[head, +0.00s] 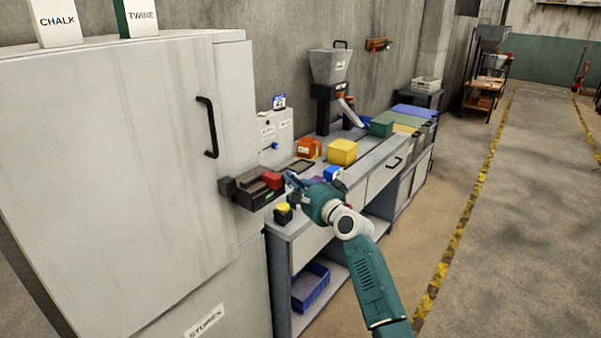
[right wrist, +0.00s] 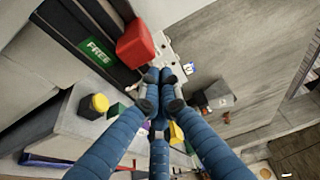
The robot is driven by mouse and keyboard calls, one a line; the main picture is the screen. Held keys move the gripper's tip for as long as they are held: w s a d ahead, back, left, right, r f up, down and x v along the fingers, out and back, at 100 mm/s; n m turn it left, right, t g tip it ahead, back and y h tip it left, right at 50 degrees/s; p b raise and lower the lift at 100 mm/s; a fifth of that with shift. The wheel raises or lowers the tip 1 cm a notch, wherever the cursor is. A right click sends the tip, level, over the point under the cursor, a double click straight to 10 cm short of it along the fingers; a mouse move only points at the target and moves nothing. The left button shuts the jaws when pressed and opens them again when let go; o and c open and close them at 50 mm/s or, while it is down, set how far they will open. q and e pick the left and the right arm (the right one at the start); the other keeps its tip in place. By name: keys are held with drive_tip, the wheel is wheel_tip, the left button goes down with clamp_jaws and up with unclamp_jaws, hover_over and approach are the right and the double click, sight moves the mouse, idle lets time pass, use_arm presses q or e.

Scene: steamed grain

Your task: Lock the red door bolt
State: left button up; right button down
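The door bolt is a dark housing (head: 254,194) at the right edge of the grey cabinet, with a red knob (head: 272,180) toward its right end. In the right wrist view, the red knob (right wrist: 135,45) is beside a green label reading FREE (right wrist: 98,50) on the dark housing. My right gripper (head: 290,180) is just right of the knob; in the wrist view its blue fingers (right wrist: 166,76) come together at the tips, with nothing seen between them. The knob appears up and left of the fingertips, with no clear contact. My left gripper is out of view.
The grey cabinet (head: 120,180) fills the left, with a black handle (head: 207,127). A yellow-topped button (head: 283,212) stands on the bench corner below my gripper. A yellow block (head: 343,152) and an orange container (head: 308,148) sit farther along the bench. The right-hand floor is open.

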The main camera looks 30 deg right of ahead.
sight(275, 184)
drive_tip(key=shift+s+a, duration=0.15)
drive_tip(key=shift+a, duration=0.25)
drive_tip(key=shift+f, duration=0.1)
drive_tip(key=a+p, duration=0.1)
drive_tip(key=s+a+p, duration=0.1)
drive_tip(key=a, duration=0.1)
drive_tip(key=a+p, duration=0.1)
drive_tip(key=shift+s+a+r+p, duration=0.2)
drive_tip(key=shift+s+p, duration=0.1)
drive_tip(key=shift+p, duration=0.1)
drive_tip(key=shift+a, duration=0.3)
drive_tip(key=shift+d+f, duration=0.1)
drive_tip(key=shift+f, duration=0.05)
